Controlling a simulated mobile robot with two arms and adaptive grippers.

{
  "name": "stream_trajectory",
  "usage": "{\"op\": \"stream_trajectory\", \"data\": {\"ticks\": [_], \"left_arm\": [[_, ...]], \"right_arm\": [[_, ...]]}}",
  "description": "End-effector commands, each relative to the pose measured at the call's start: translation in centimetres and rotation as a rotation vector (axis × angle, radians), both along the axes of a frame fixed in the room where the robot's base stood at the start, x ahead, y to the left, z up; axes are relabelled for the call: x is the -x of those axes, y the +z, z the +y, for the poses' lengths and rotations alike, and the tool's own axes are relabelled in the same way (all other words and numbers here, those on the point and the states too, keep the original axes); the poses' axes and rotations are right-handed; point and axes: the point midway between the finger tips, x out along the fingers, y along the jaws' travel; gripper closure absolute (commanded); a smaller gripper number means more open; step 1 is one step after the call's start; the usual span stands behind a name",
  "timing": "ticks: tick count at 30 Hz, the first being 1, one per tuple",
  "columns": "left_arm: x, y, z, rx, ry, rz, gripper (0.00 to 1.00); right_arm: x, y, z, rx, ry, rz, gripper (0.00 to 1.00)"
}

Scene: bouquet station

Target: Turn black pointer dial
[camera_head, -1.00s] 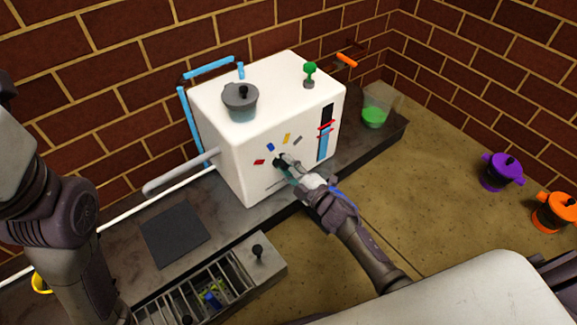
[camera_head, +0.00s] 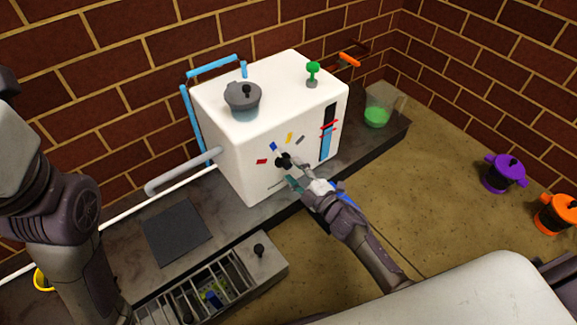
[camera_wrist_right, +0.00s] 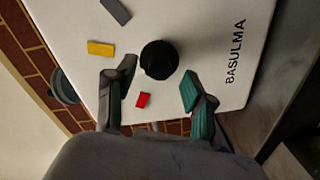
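The black pointer dial (camera_head: 283,160) is on the front face of the white box machine (camera_head: 238,172). Red (camera_head: 262,161), blue (camera_head: 273,147), yellow (camera_head: 290,138) and grey (camera_head: 300,140) marks fan out around it. My right gripper (camera_head: 299,175) is in front of the dial with its fingers spread. In the right wrist view the dial (camera_wrist_right: 159,59) lies beyond and between the two open fingertips (camera_wrist_right: 160,82), apparently not gripped. The blue mark is hidden there, and I cannot tell where the pointer aims. My left arm is at the left; its gripper is out of sight.
A grey lidded pot (camera_head: 242,99) and a green knob (camera_head: 312,73) sit on the machine's top. A red-handled slider (camera_head: 328,126) is on its front right. A grey pipe (camera_head: 180,174) sticks out left. A beaker with green liquid (camera_head: 376,115) stands right.

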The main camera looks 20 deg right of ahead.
Motion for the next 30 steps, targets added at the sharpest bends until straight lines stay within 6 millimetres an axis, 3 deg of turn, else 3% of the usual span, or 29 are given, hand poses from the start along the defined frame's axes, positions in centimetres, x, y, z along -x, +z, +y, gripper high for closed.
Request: {"op": "stream_trajectory", "data": {"ticks": [6, 12, 18, 30], "left_arm": [[0.0, 0.0, 0.0, 0.000, 0.000, 0.001, 0.60], [0.0, 0.0, 0.0, 0.000, -0.001, 0.001, 0.60], [0.0, 0.0, 0.0, 0.000, -0.001, 0.001, 0.60], [0.0, 0.0, 0.0, -0.001, -0.001, 0.001, 0.60]], "right_arm": [[4.7, 0.1, -1.6, 0.000, 0.002, 0.003, 0.46], [7.5, 0.4, -2.6, -0.001, 0.004, 0.001, 0.46], [8.5, 0.5, -2.9, -0.001, 0.005, -0.003, 0.46], [8.5, 0.5, -2.9, -0.001, 0.005, -0.002, 0.46]]}}
